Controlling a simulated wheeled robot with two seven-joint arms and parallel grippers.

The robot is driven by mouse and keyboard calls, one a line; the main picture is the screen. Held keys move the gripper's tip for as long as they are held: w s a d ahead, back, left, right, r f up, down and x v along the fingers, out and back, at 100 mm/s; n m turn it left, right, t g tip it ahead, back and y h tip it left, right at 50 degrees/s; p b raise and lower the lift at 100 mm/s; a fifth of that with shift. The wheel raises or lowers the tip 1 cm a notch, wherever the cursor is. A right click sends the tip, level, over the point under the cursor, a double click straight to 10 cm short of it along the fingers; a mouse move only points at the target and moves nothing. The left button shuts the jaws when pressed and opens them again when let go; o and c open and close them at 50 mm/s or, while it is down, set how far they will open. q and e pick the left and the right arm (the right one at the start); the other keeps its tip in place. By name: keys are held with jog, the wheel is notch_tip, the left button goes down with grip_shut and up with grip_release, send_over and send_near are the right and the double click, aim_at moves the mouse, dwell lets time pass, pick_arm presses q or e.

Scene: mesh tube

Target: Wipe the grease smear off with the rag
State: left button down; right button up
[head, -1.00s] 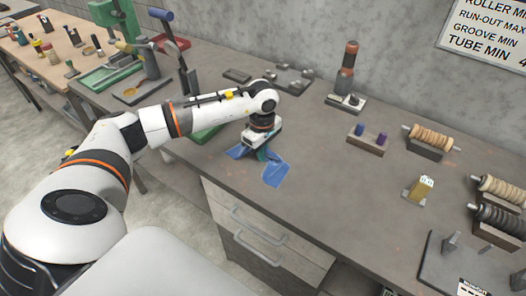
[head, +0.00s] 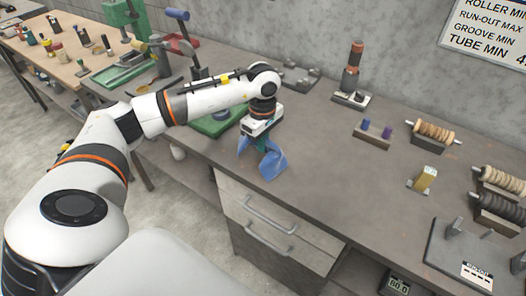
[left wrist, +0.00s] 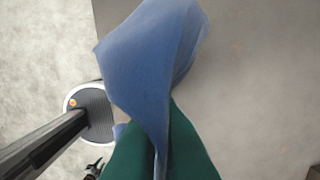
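The blue rag (head: 273,162) hangs in folds from my left gripper (head: 262,144) near the bench's front edge. In the left wrist view, the rag (left wrist: 155,55) is pinched between the green fingers of my left gripper (left wrist: 162,135) and spreads out past them. In the head view its lower end is at or just above the bench top; I cannot tell which. No grease smear can be made out clearly; the rag and gripper hide part of the bench. My right gripper is not in view.
The grey bench top (head: 330,150) is clear right of the rag. A lamp-like red and black post (head: 352,72) stands behind. Drawers (head: 268,225) are below.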

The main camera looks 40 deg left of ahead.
pick_arm(q)
notch_tip(320, 180, up, 5)
jog(key=shift+s+r+p, duration=0.1)
jog(key=shift+p, duration=0.95)
